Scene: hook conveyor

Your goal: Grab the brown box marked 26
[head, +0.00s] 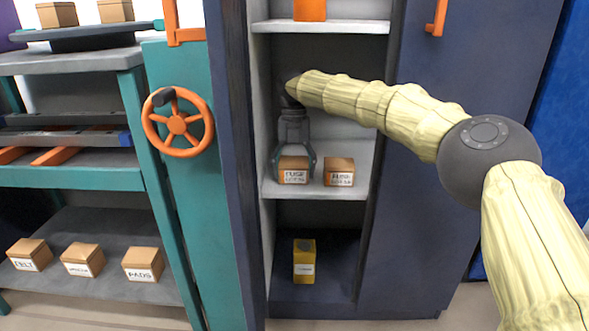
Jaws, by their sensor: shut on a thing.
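My gripper (294,166) points down inside the open cabinet and is shut on a brown box (293,165) at the left of the middle shelf. Its fingers are on the box's left and right sides. The box has a white label with dark print too small to read surely; I cannot make out a 26. A similar brown box (339,171) with a white label stands just to its right, apart from it. I cannot tell whether the held box still touches the shelf.
A yellow container (304,261) stands on the cabinet floor. An orange thing (309,10) is on the upper shelf (345,27). Cabinet walls are close on both sides. At left are a teal panel with an orange handwheel (178,122) and a rack with several brown boxes (83,259).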

